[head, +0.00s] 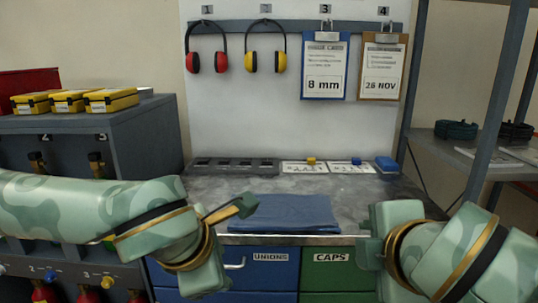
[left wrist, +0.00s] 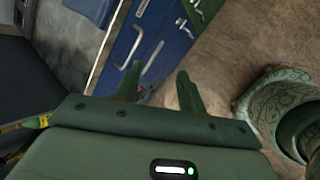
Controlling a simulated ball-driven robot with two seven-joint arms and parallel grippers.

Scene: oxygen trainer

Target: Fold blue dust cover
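The blue dust cover (head: 283,212) lies flat as a rectangle on the front of the grey bench top, close to its front edge. Whether it has layers cannot be told.
Blue (head: 268,276) and green (head: 335,276) drawers with handles sit under the bench top (head: 370,190). A grey tray (head: 235,166), white cards and a blue block (head: 386,164) stand at the back. A shelf with yellow cases (head: 111,100) is left. The bench behind the cover is clear.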

